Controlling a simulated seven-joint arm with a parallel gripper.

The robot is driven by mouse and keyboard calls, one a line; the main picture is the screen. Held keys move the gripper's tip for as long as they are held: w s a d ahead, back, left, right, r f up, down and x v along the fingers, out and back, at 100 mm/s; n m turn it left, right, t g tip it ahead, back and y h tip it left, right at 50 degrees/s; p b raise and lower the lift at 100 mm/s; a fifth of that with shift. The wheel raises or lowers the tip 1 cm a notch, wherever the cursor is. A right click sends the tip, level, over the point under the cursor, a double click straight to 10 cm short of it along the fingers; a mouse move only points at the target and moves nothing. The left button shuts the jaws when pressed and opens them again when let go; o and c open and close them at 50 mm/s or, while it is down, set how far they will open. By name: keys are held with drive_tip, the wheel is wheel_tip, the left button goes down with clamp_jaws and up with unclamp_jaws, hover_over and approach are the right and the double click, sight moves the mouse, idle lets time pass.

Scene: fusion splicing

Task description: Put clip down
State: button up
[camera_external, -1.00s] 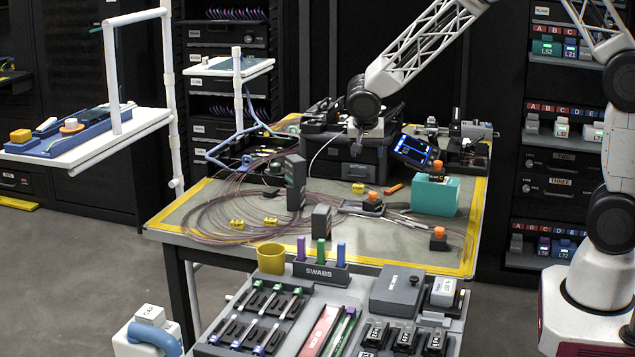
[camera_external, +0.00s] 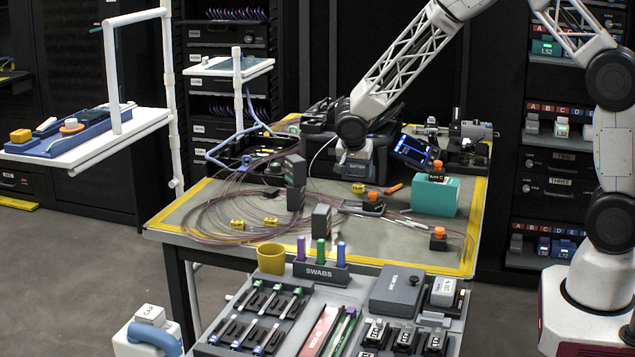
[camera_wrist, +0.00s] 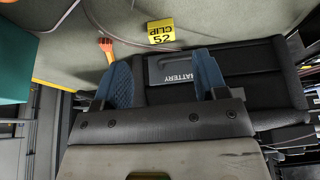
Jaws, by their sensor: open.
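A yellow clip labelled CLIP 52 (camera_wrist: 160,32) lies on the grey-green mat in the wrist view. In the external view a small yellow clip (camera_external: 358,188) lies on the mat just in front of the black machine. My gripper (camera_wrist: 162,80) is open, its two blue fingertips apart with only the black box marked BATTERY showing behind them. The clip is beyond the fingertips and apart from them. In the external view my wrist is over the front of the black machine, and the fingers cannot be made out clearly there.
The black machine (camera_wrist: 260,72) lies close under my gripper. An orange-handled tool (camera_wrist: 107,52) and a teal box (camera_wrist: 14,55) are to the left in the wrist view. Two more yellow clips (camera_external: 237,224) (camera_external: 271,221) lie among the coiled fibres.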

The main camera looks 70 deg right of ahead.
sight(358, 186)
drive_tip(key=shift+x, duration=0.8)
drive_tip(key=shift+x, duration=2.6)
drive_tip(key=c, duration=1.1)
drive_tip(key=shift+r, duration=0.2)
wheel_tip(358, 186, up, 18)
drive_tip(key=shift+f, duration=0.15)
